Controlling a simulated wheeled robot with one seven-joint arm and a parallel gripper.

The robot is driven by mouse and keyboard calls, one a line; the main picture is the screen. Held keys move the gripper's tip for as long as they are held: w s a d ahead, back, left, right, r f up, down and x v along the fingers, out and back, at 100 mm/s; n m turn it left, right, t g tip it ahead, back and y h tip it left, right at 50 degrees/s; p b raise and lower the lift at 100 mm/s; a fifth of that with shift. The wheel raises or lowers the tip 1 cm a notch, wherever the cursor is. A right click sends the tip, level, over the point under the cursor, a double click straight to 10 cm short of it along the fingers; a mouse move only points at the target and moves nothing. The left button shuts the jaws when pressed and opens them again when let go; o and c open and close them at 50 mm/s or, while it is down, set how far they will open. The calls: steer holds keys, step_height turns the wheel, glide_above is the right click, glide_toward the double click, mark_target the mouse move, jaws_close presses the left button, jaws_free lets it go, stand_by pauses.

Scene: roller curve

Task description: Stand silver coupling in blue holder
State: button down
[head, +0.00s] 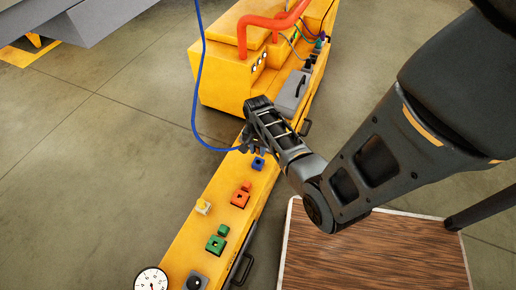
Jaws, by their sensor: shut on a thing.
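The blue holder (258,163) is a small square block on the narrow yellow bench top. My gripper (245,148) points down beside it, slightly above and to the left in the head view. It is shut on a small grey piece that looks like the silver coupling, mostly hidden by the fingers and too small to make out. No other silver coupling shows on the bench. I cannot tell how far the piece is above the bench.
A blue cable (198,90) hangs left of my gripper. A grey handled case (291,92) lies beyond.

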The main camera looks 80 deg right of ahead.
steer(key=b, duration=0.4)
glide_above(258, 159)
steer(key=a, duration=0.2)
steer(key=shift+s+d+f, duration=0.1)
steer(key=shift+f, duration=0.95)
steer(key=shift+s+d+f, duration=0.1)
steer(key=shift+f, duration=1.55)
steer(key=shift+w, duration=0.1)
steer(key=shift+f, duration=0.65)
